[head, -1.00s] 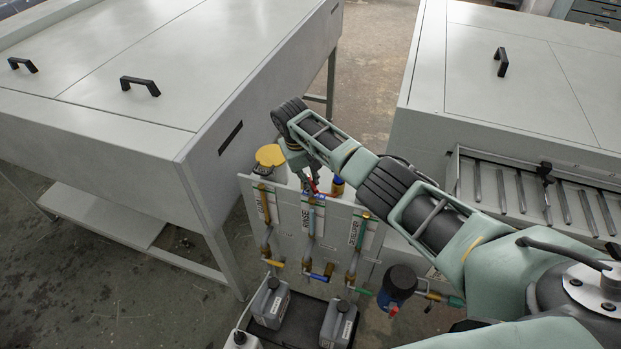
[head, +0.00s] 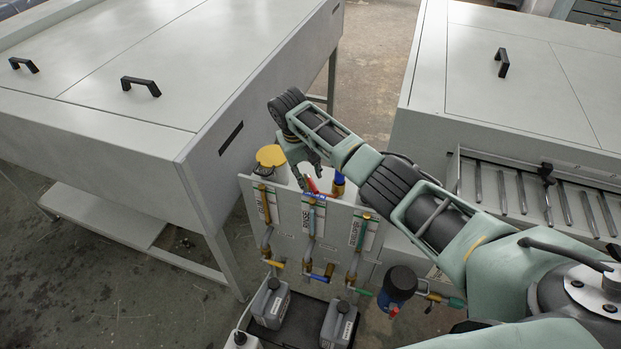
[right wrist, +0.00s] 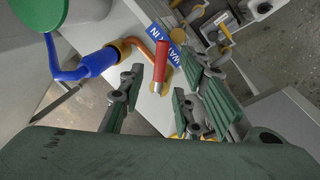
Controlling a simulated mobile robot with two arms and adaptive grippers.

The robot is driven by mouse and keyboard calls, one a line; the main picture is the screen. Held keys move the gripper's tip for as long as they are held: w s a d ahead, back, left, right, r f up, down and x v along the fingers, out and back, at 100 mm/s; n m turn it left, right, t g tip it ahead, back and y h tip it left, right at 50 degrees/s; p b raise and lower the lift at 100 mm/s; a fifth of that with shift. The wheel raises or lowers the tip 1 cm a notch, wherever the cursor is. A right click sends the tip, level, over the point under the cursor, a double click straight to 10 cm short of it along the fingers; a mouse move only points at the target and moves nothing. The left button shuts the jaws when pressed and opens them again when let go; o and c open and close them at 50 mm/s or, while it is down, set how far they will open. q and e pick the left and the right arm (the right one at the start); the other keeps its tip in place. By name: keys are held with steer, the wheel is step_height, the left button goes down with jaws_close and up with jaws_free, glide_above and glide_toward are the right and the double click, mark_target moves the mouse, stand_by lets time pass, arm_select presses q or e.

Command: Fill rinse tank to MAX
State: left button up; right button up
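A valve panel (head: 285,238) carries upright tubes with labels; the middle label reads RINSE (head: 306,220). A blue valve handle (head: 320,278) is low on the middle line. A red lever (head: 313,187) stands behind the panel's top edge; in the right wrist view the red lever (right wrist: 163,62) is beside a blue WATER IN sign (right wrist: 168,38) and a copper pipe (right wrist: 138,45). My right gripper (head: 307,178) is above and behind the panel. In its wrist view the right gripper (right wrist: 158,98) is open, with the lever's lower end near the gap between its fingers. I cannot read the rinse level. My left gripper is not in view.
A large grey cabinet (head: 225,170) stands close on the left, another machine (head: 480,130) on the right. A yellow-capped container (head: 270,155) is beside my gripper. Grey jugs (head: 271,305) sit in a dark tray below. A filter (head: 397,285) hangs at the panel's right.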

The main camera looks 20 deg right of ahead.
step_height(320, 180, up, 9)
steer(key=a, duration=0.1)
steer(key=shift+a, duration=0.35)
stand_by(7.1)
